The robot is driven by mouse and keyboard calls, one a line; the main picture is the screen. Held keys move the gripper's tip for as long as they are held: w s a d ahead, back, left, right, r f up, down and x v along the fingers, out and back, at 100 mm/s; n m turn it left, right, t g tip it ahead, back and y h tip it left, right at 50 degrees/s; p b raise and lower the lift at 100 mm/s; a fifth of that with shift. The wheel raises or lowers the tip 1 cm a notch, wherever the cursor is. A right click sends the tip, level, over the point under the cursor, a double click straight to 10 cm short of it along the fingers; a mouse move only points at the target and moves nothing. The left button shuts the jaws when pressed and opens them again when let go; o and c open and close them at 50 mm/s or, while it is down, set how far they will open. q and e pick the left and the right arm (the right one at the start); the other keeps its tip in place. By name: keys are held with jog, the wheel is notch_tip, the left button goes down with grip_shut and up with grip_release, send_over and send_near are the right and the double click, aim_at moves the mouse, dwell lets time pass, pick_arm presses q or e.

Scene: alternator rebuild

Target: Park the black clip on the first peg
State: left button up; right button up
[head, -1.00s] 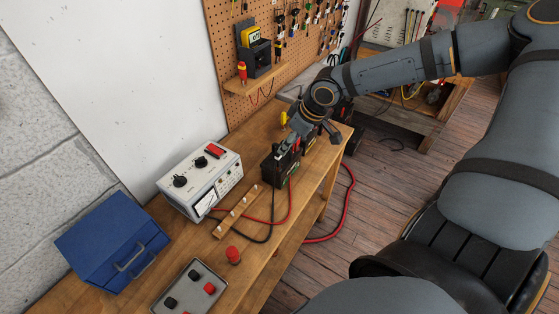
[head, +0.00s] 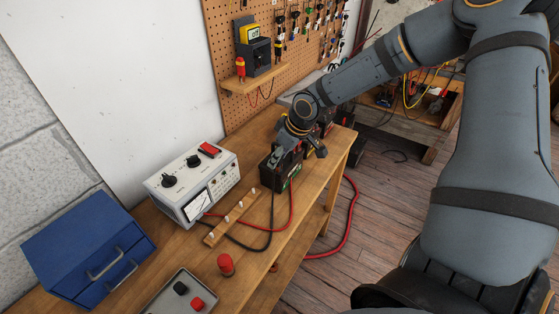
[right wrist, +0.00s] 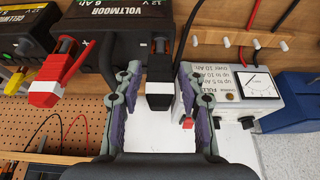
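The black clip (right wrist: 160,88) is in the right wrist view, on the edge of the Voltmoor battery (right wrist: 130,28). My right gripper (right wrist: 158,100) is open, with one finger on each side of the clip and a visible gap on both sides. In the head view my right gripper (head: 300,152) is over the dark battery (head: 277,175), and the clip is hidden there. The wooden peg rail (head: 222,232) with several pale pegs lies on the bench, left of the battery. The rail also shows in the right wrist view (right wrist: 262,42). My left gripper is not in view.
A red clip (right wrist: 50,82) sits on the battery beside the black one. The white meter box (head: 190,185) stands behind the rail. Red and black cables (head: 262,247) cross the bench. A blue box (head: 70,240), a red knob-like part (head: 226,264) and a grey tray (head: 160,300) are nearer.

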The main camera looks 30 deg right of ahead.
jog(key=c, duration=0.5)
jog(key=shift+c, duration=0.4)
notch_tip(320, 180, up, 4)
jog(key=p, duration=0.3)
jog(key=shift+r, duration=0.1)
